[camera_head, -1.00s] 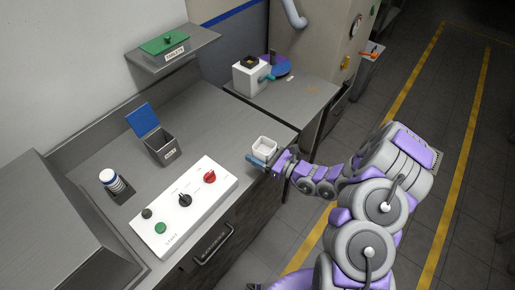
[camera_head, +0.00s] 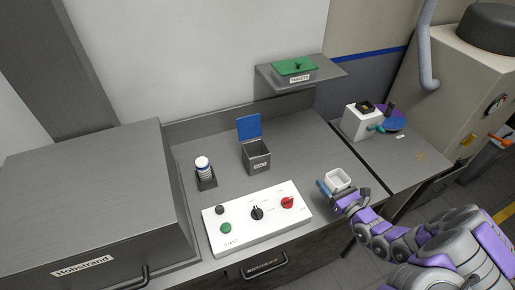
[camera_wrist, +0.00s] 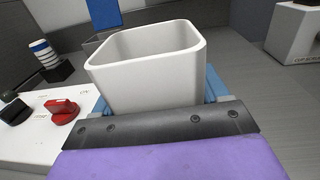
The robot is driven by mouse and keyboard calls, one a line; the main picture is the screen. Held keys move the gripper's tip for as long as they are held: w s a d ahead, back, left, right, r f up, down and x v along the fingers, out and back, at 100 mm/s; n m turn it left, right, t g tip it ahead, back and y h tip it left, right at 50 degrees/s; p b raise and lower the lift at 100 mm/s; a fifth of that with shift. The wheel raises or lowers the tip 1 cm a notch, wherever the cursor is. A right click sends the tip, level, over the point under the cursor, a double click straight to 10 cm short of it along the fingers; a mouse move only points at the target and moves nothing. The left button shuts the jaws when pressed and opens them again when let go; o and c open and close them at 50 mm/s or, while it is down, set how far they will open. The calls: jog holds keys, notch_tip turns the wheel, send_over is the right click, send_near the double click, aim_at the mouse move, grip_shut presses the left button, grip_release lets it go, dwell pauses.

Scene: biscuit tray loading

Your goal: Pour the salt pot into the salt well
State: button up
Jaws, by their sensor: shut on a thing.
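The salt pot (camera_head: 338,179), white, squarish and open-topped, is in my gripper (camera_head: 342,189) near the counter's right front edge. In the wrist view the salt pot (camera_wrist: 150,78) stands upright between the blue finger parts; its contents are hidden. My gripper is shut on it. The salt well (camera_head: 257,161) is a dark grey box with a label on its front and its blue lid (camera_head: 249,127) raised at the back. It stands on the counter to the left of and behind the pot, clearly apart from it.
A white control panel (camera_head: 256,219) with knobs lies in front of the well. A striped canister (camera_head: 203,168) stands in a dark holder to the left. A green-lidded box (camera_head: 294,69) sits on a raised shelf (camera_head: 330,68). Bare counter lies between pot and well.

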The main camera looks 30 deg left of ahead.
jog(key=w+a+r+m+t+h+p, duration=0.1)
jog(key=w+a+r, duration=0.15)
jog(key=a, duration=0.85)
jog(key=w+a+r+p, duration=0.1)
jog(key=w+a+r, duration=0.15)
jog(key=a, duration=0.75)
jog(key=s+a, duration=0.3)
jog(key=a, duration=0.4)
jog(key=s+a+r+n+g+y+p, duration=0.1)
jog(key=s+a, duration=0.3)
jog(key=a, duration=0.2)
jog(key=shift+a, duration=0.35)
jog(key=shift+r, duration=0.1)
